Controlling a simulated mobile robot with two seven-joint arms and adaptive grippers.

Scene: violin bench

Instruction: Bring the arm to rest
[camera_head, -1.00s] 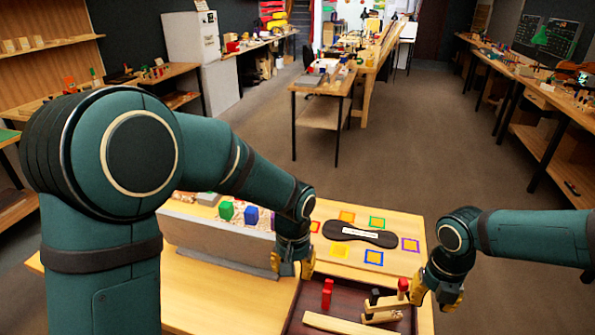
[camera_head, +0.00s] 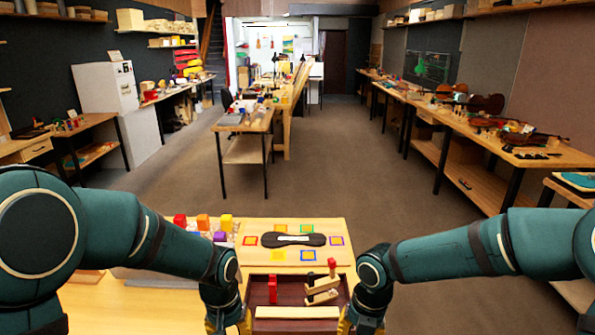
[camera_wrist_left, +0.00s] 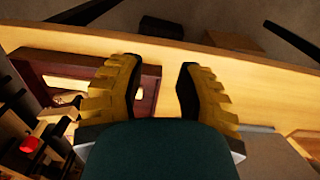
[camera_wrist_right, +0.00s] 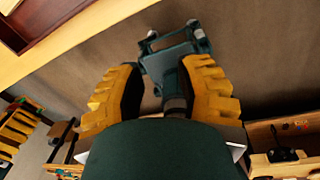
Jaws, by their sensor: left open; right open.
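My left gripper (camera_head: 230,325) hangs low at the left front corner of the dark red tray (camera_head: 290,288) in the head view. In the left wrist view its two yellow fingers (camera_wrist_left: 157,85) are apart, with nothing between them. My right gripper (camera_head: 358,322) hangs at the tray's right side. In the right wrist view its fingers (camera_wrist_right: 158,85) are apart and hold nothing; a dark teal piece shows beyond them. Both forearms slope down and inward, and the two grippers are apart from each other.
The tray holds a red block (camera_head: 272,288), a wooden clamp-like piece (camera_head: 322,290) and a pale wooden strip (camera_head: 297,312). Behind it on the bench lie a black figure-eight piece (camera_head: 293,240) and coloured square outlines. Coloured blocks (camera_head: 203,222) stand at left. Open floor lies beyond the bench.

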